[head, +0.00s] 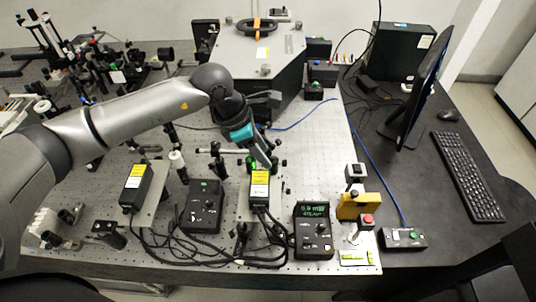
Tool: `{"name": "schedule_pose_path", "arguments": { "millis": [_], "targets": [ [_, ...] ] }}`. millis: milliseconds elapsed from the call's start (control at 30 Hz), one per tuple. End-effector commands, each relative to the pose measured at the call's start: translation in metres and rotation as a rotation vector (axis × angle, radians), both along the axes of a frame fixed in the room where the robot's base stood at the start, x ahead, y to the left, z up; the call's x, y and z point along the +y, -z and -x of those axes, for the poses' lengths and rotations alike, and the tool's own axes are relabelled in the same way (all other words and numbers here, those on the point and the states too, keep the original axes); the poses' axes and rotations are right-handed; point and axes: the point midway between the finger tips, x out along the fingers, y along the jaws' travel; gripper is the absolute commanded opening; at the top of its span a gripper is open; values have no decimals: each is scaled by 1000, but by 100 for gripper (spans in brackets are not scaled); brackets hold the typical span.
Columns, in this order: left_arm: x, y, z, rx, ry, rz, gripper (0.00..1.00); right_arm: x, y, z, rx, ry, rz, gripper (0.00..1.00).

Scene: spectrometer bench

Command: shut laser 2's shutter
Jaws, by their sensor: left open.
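Two black laser heads with yellow labels sit on the perforated optical bench (300,180): a left one (136,186) and a right one (259,190). I cannot read which is laser 2. My left gripper (262,160) is open and points down just behind the right laser head, over its front optics. The fingertips overlap that area, so I cannot tell whether they touch anything. The shutter itself is too small or hidden to make out.
A large grey spectrometer housing (255,60) stands behind the gripper. Small posts and optics (177,160) crowd the left. Black cables (200,250) loop along the front edge. A yellow block (359,206) and a red button (368,219) are at right. A monitor (422,90) stands beyond.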

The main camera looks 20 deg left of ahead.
Motion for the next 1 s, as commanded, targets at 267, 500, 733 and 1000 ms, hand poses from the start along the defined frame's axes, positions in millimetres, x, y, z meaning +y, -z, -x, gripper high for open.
{"name": "schedule_pose_path", "arguments": {
  "millis": [267,500,733,1000],
  "targets": [
    [-10,28,-6,0,0,1,47,1,-5,-5,-9,-1,-2,48],
    [-11,32,-7,-1,0,0,47,1,-5,-6,-10,-2,-2,48],
    [-11,32,-7,0,0,0,32,1,-5,-6,-10,-2,-2,48],
    [-11,31,-7,0,0,1,2,1,-5,-5,-10,-2,-2,48]
  ]
}}
